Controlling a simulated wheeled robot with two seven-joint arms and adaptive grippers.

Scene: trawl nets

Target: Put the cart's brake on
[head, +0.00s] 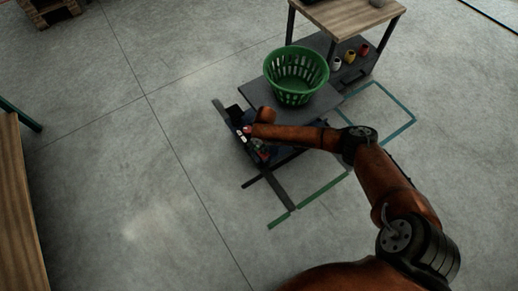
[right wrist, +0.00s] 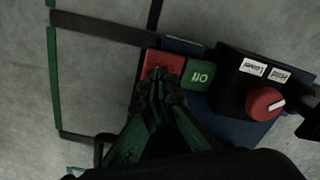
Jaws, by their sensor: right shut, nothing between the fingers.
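The low cart has a dark grey deck (head: 262,97) and a blue lower part in the head view. In the right wrist view, a red pedal-like pad (right wrist: 172,62) and a green pad (right wrist: 200,75) with white marks sit side by side on its blue base (right wrist: 185,43). My right gripper (right wrist: 158,76) is shut and empty, its fingertips over the red pad; whether they touch or press it I cannot tell. In the head view my right arm hides part of this end of the cart. My left gripper is out of view.
A black box with two white labels and a red knob (right wrist: 266,103) stands right of the pads. A green basket (head: 297,76) rests on the deck. A wood-topped table (head: 352,17) with small cups stands behind. Coloured lines mark the floor; open concrete lies to the left.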

